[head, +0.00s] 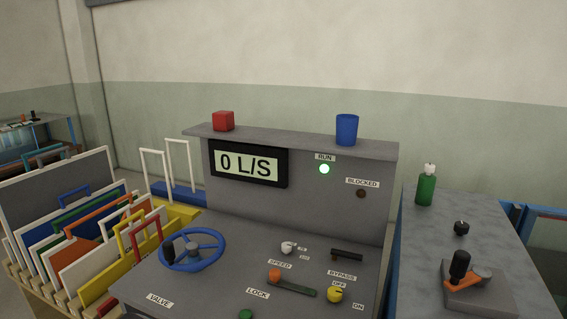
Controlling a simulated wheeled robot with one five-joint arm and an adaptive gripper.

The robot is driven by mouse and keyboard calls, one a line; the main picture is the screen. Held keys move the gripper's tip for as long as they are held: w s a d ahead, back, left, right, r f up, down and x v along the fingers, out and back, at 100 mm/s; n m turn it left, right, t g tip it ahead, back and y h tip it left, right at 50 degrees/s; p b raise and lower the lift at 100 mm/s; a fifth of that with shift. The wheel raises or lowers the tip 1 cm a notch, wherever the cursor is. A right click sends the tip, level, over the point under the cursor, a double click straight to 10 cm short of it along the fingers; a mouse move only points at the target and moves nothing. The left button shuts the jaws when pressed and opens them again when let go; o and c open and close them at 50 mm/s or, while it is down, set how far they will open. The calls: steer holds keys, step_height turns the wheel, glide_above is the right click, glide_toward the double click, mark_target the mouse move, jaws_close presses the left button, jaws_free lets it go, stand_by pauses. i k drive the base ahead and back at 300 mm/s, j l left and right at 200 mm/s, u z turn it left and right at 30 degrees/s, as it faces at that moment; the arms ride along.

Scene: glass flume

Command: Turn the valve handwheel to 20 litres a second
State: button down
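The blue valve handwheel (193,250) lies on the grey sloped console, at its left side, above a label reading VALVE (160,300). The display (248,164) on the upright panel reads 0 L/S. The green RUN lamp (324,169) is lit, and the BLOCKED lamp (361,193) is dark. A lever with an orange knob (275,274) sits above the LOCK label (258,293). My gripper is not in view.
A red block (223,121) and blue cup (347,129) stand on the top shelf. Framed panels (60,195) crowd the left. A grey bench (420,235) is right.

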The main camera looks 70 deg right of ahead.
mark_target(165, 254)
steer(key=z, duration=1.45)
